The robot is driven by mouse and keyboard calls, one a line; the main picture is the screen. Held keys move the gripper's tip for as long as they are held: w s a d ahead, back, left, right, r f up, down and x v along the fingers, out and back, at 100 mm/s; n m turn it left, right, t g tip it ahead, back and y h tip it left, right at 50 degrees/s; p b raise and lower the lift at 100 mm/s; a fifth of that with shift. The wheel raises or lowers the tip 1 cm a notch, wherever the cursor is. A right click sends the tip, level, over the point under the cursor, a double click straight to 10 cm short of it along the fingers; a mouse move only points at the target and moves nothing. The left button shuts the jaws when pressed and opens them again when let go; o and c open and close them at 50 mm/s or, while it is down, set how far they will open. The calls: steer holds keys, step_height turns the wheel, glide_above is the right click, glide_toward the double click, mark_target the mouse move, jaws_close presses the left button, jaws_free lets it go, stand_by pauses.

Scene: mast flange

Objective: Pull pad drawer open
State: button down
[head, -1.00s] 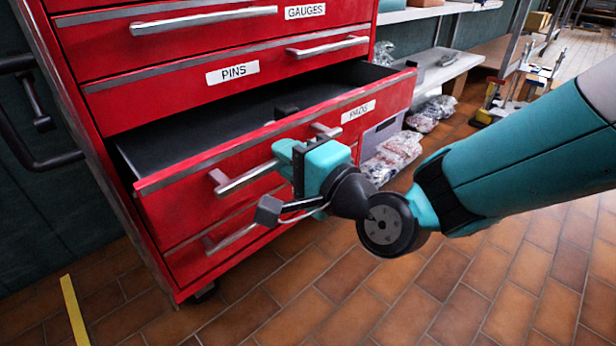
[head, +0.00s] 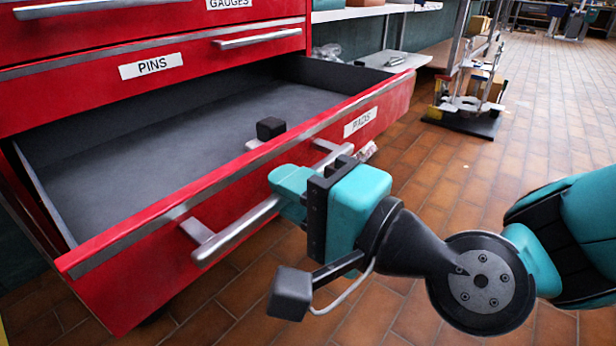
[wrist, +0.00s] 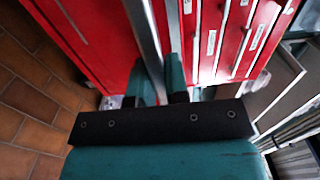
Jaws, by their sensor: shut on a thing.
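The red drawer labelled PADS (head: 240,180) stands well out of the cabinet in the head view. Its grey inside shows, with a small dark block on a light base (head: 268,132) near the front wall. My teal gripper (head: 285,195) is shut on the drawer's silver bar handle (head: 235,228), toward the handle's right part. In the wrist view the handle (wrist: 147,50) runs between the two teal fingers (wrist: 160,85). The fingers' contact faces are partly hidden.
The shut PINS drawer (head: 150,75) is above, under the GAUGES drawer. Shelves (head: 400,62) stand behind at the right. A wheeled stand with a dark base (head: 465,120) is on the tiled floor (head: 430,180). The floor at the right is mostly free.

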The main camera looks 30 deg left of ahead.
steer(key=shift+s+d, duration=0.2)
steer(key=c, duration=1.1)
jaws_free()
steer(key=shift+w, duration=0.1)
steer(key=shift+d, duration=0.1)
